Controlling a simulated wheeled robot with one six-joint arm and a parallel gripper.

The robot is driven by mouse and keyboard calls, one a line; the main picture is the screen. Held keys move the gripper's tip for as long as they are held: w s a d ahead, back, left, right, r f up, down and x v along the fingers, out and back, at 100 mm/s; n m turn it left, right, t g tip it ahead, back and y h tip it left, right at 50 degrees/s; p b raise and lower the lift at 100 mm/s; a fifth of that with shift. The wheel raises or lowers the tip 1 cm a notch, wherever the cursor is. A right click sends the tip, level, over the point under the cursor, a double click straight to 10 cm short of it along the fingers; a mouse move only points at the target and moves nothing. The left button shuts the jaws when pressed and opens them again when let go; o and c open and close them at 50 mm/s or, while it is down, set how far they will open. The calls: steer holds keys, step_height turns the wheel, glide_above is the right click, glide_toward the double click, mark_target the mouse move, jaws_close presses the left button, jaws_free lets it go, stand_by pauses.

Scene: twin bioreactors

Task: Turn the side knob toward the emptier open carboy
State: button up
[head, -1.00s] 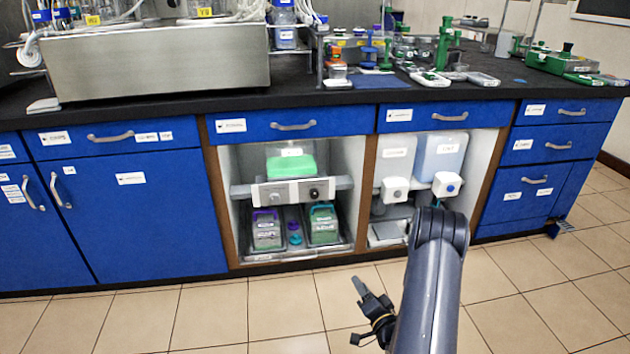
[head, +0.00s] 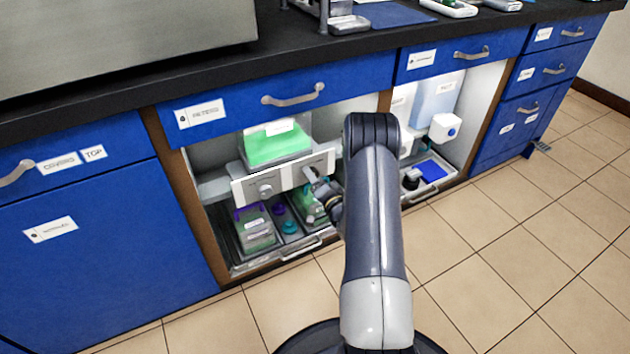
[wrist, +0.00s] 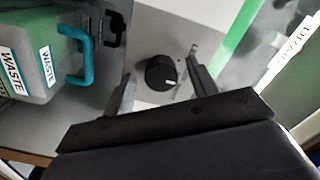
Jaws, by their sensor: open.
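A black round knob (wrist: 158,73) with a white mark sits on a pale panel (head: 283,182) in the open cabinet bay. In the wrist view the mark points down and right. My gripper (wrist: 161,66) is open, with one finger on each side of the knob; contact cannot be told. In the head view my gripper (head: 318,184) is at the panel's right part and partly hides the knob. Below are a purple-handled carboy (head: 257,232) and a second carboy (head: 311,208), partly hidden by my arm. A teal-handled WASTE container (wrist: 40,60) shows in the wrist view. Fill levels are hard to judge.
A grey knob (head: 265,191) sits left on the same panel. A green-liquid container (head: 277,148) stands above it. The carboys share a tray (head: 290,254) with a front handle. A drawer (head: 284,95) overhangs the bay. The tiled floor at right is clear.

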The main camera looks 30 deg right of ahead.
steer(key=shift+w, duration=0.1)
steer(key=shift+c, duration=0.5)
steer(key=c, duration=0.9)
steer(key=shift+n+b, duration=0.3)
steer(key=shift+b, duration=0.05)
steer(key=shift+d+n+b, duration=0.1)
steer(key=shift+n+b, duration=1.6)
steer(key=shift+n, duration=2.4)
